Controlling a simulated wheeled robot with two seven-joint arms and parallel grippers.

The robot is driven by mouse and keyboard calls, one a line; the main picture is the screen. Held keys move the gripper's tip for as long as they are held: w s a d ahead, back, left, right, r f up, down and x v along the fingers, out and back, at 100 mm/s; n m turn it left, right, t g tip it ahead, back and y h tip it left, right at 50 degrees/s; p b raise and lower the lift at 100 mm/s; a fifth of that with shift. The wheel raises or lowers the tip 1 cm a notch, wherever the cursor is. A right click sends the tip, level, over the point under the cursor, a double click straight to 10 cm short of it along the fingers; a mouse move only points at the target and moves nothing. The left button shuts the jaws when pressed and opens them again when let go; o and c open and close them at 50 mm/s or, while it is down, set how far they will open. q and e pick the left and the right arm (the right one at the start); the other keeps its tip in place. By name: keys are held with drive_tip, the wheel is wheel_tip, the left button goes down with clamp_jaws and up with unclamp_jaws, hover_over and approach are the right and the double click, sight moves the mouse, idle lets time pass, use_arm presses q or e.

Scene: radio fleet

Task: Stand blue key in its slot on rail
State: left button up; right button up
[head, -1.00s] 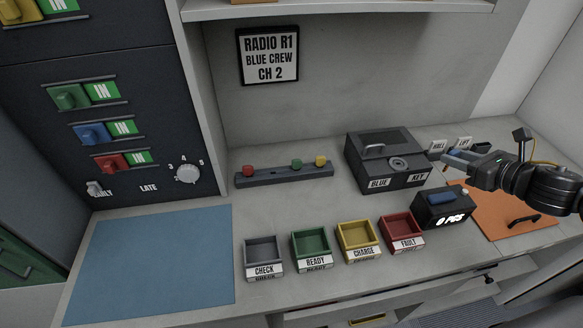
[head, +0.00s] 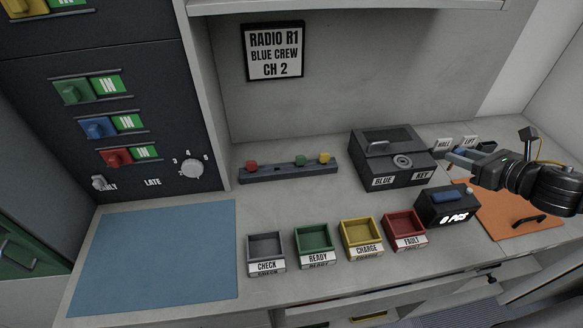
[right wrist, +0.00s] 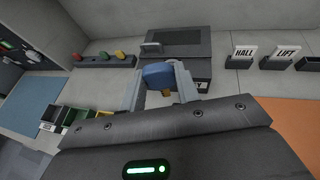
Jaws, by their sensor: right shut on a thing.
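The blue key (right wrist: 158,75) is held between the fingertips of my right gripper (right wrist: 160,88), which is shut on it, above the counter. In the head view my right gripper (head: 458,155) is at the right, beside the black BLUE KEY box (head: 385,160). The key is hard to make out there. The dark rail (head: 290,173) lies at the back of the counter, left of the box. It carries a red key (head: 251,166), a green key (head: 300,160) and a yellow key (head: 324,158), with a gap between red and green. My left gripper is not in view.
CHECK (head: 265,247), READY (head: 314,240), CHARGE (head: 361,234) and FAULT (head: 404,227) trays stand along the front. A black 0 PCS counter (head: 447,207) stands by an orange mat (head: 512,222). A blue mat (head: 155,255) lies left. The counter before the rail is clear.

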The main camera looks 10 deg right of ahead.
drive_tip(key=a+f+n+g+y+b, duration=0.1)
drive_tip(key=a+f, duration=0.3)
drive_tip(key=a, duration=0.4)
drive_tip(key=a+f+n+g+y+b, duration=0.2)
drive_tip(key=a+f+n+y+b, duration=0.2)
drive_tip(key=a, duration=0.5)
drive_tip(key=a+f+n+g+y+b, duration=0.2)
drive_tip(key=a+f+n+y, duration=0.1)
drive_tip(key=a, duration=0.6)
drive_tip(key=shift+s+a+f+b, duration=0.1)
drive_tip(key=shift+s+f+b, duration=0.1)
drive_tip(key=shift+f, duration=0.25)
drive_tip(key=shift+s+a+f+b, duration=0.1)
drive_tip(key=shift+s+f+b, duration=0.1)
drive_tip(key=shift+f, duration=0.25)
drive_tip(key=shift+s+g, duration=0.1)
drive_tip(key=shift+g, duration=0.2)
